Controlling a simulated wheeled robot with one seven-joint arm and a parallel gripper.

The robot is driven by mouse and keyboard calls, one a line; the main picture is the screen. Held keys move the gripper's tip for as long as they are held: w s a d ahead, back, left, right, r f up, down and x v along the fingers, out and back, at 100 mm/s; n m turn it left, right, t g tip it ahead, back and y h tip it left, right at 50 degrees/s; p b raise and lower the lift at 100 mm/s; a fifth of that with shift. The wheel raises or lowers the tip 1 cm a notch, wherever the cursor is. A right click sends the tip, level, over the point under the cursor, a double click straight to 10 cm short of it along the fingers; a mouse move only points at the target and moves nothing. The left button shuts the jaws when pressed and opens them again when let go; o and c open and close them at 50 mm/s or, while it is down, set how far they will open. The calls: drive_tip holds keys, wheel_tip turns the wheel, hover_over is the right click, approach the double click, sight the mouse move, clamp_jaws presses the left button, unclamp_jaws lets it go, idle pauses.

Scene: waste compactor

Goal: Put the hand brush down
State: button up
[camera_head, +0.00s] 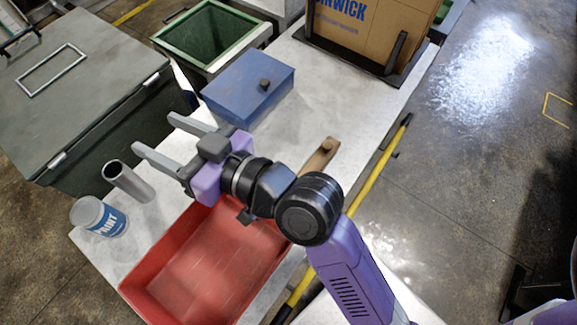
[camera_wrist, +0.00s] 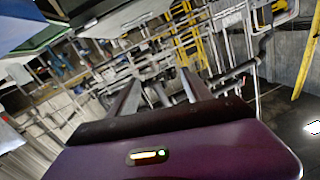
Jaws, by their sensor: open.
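My gripper (camera_head: 155,133) is open in the head view, with its two grey fingers spread apart and pointing left. Nothing is between them. The fingers also show in the wrist view (camera_wrist: 160,92), empty, against a blurred background. What looks like the hand brush, a tan wooden piece (camera_head: 321,157), lies on the white table to the right of my gripper. My arm hides part of it, and its bristles cannot be made out. My gripper is well apart from it.
A red tray (camera_head: 215,262) is below my gripper. A blue box (camera_head: 249,85), metal tube (camera_head: 128,180) and paint can (camera_head: 98,216) stand around it. A green bin (camera_head: 210,37) and cardboard box (camera_head: 372,32) are behind. A yellow pole (camera_head: 375,168) runs along the table's right edge.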

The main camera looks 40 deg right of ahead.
drive_tip(key=s+d+f+m+g+h, duration=0.1)
drive_tip(key=s+d+f+m+h, duration=0.15)
drive_tip(key=s+d+f, duration=0.4)
drive_tip(key=s+d+f+m+h, duration=0.1)
drive_tip(key=s+f+m+h, duration=0.2)
drive_tip(key=s, duration=0.6)
drive_tip(key=s+d+n, duration=0.4)
drive_tip(key=s+d, duration=0.3)
drive_tip(key=s, duration=0.6)
drive_tip(key=shift+s+d+f+g, duration=0.2)
drive_tip(key=shift+s+f+g, duration=0.1)
drive_tip(key=shift+f, duration=0.15)
drive_tip(key=shift+w+f+h, duration=0.1)
drive_tip(key=shift+h, duration=0.15)
drive_tip(key=shift+f+b, duration=0.4)
drive_tip(key=shift+b, duration=0.1)
drive_tip(key=shift+o, duration=0.5)
